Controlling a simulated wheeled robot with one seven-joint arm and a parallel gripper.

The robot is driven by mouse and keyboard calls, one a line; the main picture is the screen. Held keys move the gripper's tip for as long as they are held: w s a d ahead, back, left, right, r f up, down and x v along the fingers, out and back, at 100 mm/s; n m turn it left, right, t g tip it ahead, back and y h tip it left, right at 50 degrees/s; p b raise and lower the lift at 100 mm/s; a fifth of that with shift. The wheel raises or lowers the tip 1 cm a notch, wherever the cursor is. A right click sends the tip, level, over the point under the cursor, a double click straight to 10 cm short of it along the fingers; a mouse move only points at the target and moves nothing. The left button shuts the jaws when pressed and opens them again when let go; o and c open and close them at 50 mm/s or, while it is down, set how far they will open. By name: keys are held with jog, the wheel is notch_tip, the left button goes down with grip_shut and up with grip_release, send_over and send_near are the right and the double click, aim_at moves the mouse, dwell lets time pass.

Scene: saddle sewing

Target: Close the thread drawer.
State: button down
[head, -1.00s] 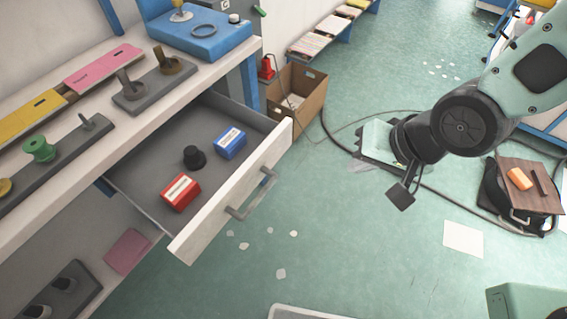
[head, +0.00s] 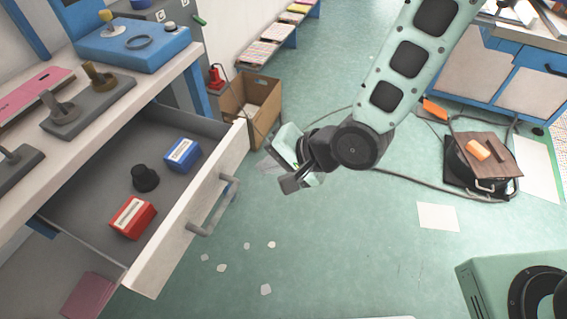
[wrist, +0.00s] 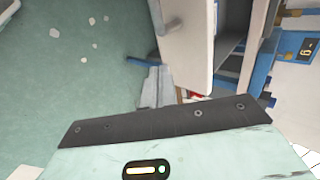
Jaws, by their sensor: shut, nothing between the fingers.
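The thread drawer (head: 172,237) stands pulled out from under the workbench at the left of the head view. It has a cream front with a grey bar handle (head: 212,206). Inside lie a red box (head: 131,217), a blue box (head: 182,155) and a black spool-like piece (head: 145,178). My gripper (head: 287,185) is shut and empty, to the right of the drawer front and apart from it in the head view. In the wrist view my gripper (wrist: 155,88) shows below the drawer front (wrist: 190,42); the gap between them is hard to judge there.
A cardboard box (head: 250,103) stands on the floor beyond the drawer. A cable (head: 400,176) runs across the floor. A stool-like piece with a brown top (head: 500,160) stands at the right. The green floor in front of the drawer is mostly clear, with white scraps (head: 265,289).

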aim_at(230, 166)
jog(key=a, duration=0.1)
jog(key=w+a+f, duration=0.1)
jog(key=a, duration=0.1)
jog(key=a+f, duration=0.1)
jog(key=shift+w+a, duration=0.4)
jog(key=shift+w+a+f, duration=0.1)
jog(key=shift+w+a, duration=0.2)
jog(key=shift+a, duration=0.25)
